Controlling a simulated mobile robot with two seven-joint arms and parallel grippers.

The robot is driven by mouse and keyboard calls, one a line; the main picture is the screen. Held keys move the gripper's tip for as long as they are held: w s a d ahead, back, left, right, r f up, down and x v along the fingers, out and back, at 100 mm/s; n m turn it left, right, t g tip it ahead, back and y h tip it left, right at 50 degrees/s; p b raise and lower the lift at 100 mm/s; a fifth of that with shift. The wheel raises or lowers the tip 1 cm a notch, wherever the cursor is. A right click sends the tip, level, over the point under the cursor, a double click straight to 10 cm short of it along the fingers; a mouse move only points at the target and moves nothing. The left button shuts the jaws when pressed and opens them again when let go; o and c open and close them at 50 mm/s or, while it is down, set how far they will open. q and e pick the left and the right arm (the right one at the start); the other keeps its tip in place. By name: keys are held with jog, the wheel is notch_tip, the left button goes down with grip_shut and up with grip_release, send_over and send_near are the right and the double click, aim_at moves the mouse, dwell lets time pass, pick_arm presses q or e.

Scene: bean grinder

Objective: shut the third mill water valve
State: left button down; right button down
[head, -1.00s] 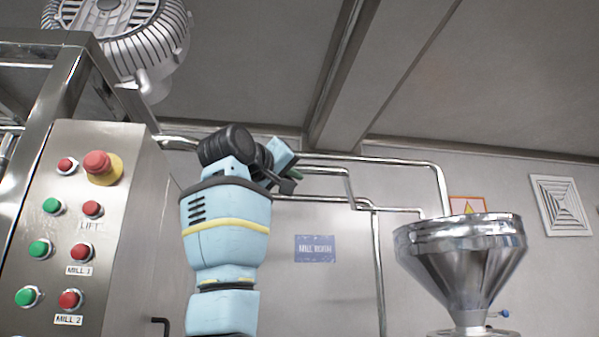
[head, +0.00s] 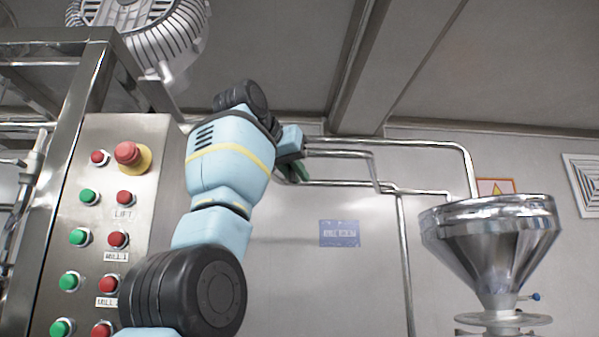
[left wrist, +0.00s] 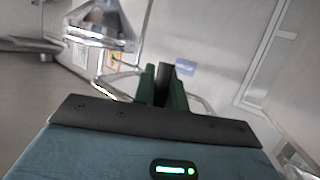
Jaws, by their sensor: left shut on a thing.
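My left gripper (head: 302,172) is raised at the middle of the head view, in front of the wall pipes. Its green fingers (left wrist: 178,93) show in the left wrist view, closed on a narrow dark thing (left wrist: 165,72); I cannot tell whether it is a valve handle. A small blue-tipped handle (head: 535,296) sticks out beside the base of a steel funnel (head: 490,240), right of and below the gripper and apart from it. I cannot tell which mill it belongs to. My right gripper is not in view.
A steel control panel (head: 148,190) with red and green buttons stands at the left, close to my left arm. Steel pipes (head: 430,143) run along the wall. A blue sign (head: 339,233) hangs there. A finned motor (head: 160,30) sits overhead.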

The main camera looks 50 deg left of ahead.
pick_arm(q)
jog(key=shift+s+a, duration=0.15)
jog(key=shift+s, duration=0.05)
dwell(0.6)
jog(key=c, duration=1.4)
grip_release()
jog(key=shift+c, duration=0.2)
jog(key=v, duration=0.8)
jog(key=shift+w, duration=0.2)
